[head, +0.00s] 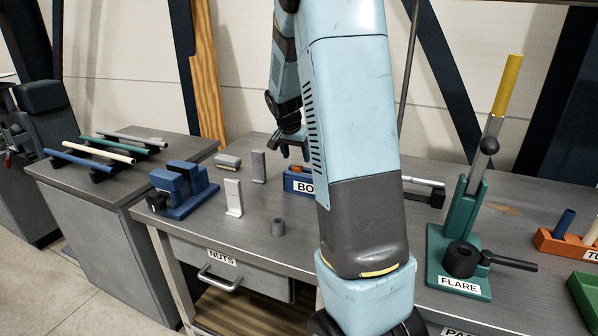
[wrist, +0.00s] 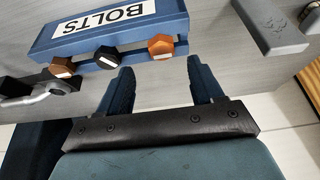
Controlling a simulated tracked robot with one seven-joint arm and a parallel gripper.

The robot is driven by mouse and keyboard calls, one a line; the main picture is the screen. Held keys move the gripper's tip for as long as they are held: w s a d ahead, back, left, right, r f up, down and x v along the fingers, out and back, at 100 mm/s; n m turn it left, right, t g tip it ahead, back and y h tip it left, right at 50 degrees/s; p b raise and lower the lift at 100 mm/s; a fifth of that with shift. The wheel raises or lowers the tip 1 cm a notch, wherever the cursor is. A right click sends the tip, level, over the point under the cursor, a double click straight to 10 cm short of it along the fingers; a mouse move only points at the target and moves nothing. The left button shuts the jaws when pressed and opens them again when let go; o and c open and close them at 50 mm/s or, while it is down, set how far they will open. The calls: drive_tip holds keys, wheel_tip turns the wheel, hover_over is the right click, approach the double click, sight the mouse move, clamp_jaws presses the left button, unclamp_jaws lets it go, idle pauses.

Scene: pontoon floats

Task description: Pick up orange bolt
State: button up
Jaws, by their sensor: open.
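The orange bolt (wrist: 160,46) has a hex head and sits at the edge of the blue rack labelled BOLTS (wrist: 95,29) in the wrist view. A black bolt (wrist: 106,56) and a brown bolt (wrist: 62,67) sit beside it in a row. My gripper (wrist: 160,66) is open and empty, its two dark blue fingers apart, with the orange bolt just beyond the gap between their tips. In the head view my gripper (head: 293,152) hangs just above the blue rack (head: 294,185). My arm hides the rack's right part there.
A green FLARE tool (head: 458,270) with a yellow-handled lever stands right of my arm. Bench surface between the plates and the vise is bare.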

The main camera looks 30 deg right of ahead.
sight(297, 166)
drive_tip(key=x, duration=0.4)
drive_tip(key=shift+w+a+f, duration=0.1)
drive_tip(key=shift+a+f, duration=0.1)
drive_tip(key=shift+f, duration=0.1)
clamp_jaws()
idle(0.3)
